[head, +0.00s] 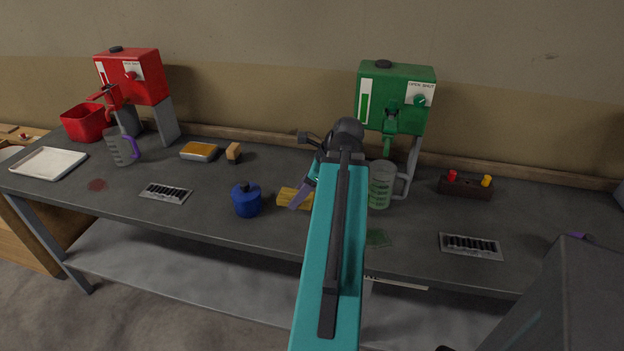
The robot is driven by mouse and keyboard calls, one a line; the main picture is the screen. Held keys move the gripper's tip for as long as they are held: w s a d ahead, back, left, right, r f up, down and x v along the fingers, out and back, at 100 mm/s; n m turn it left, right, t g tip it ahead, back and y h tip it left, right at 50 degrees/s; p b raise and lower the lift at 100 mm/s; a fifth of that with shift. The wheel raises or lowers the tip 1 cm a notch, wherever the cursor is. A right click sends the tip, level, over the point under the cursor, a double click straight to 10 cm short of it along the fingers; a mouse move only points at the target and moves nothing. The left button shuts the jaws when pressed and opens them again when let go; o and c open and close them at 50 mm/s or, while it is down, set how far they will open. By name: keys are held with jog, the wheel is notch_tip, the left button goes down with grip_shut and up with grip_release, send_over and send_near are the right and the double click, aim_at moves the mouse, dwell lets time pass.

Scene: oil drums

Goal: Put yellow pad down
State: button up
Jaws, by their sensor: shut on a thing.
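The yellow pad (285,197) is at the middle of the grey table, just right of the blue pot. My gripper (298,197) has purple fingers and is shut on the pad. The pad is low, at or close to the table top; I cannot tell whether it touches. My teal arm comes up from the bottom and hides the pad's right side and the table behind it.
A blue pot (247,200) stands close left of the pad. A clear measuring jug (381,186) stands right of my arm under the green drum (395,97). A sponge tray (199,151) and a small brown block (233,153) lie further back. The table front left of the pot is clear around a grate (166,193).

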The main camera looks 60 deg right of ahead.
jog(key=w+d+p, duration=0.1)
jog(key=d, duration=0.4)
jog(key=w+d+f+p, duration=0.1)
jog(key=d, duration=0.4)
jog(key=w+d+p, duration=0.1)
jog(key=w+d, duration=0.1)
jog(key=d, duration=0.3)
jog(key=shift+f, duration=0.2)
jog(key=shift+f+p, duration=0.55)
jog(key=shift+f, duration=1.25)
jog(key=shift+f, duration=0.1)
jog(key=o, duration=0.9)
jog(key=shift+o, duration=0.2)
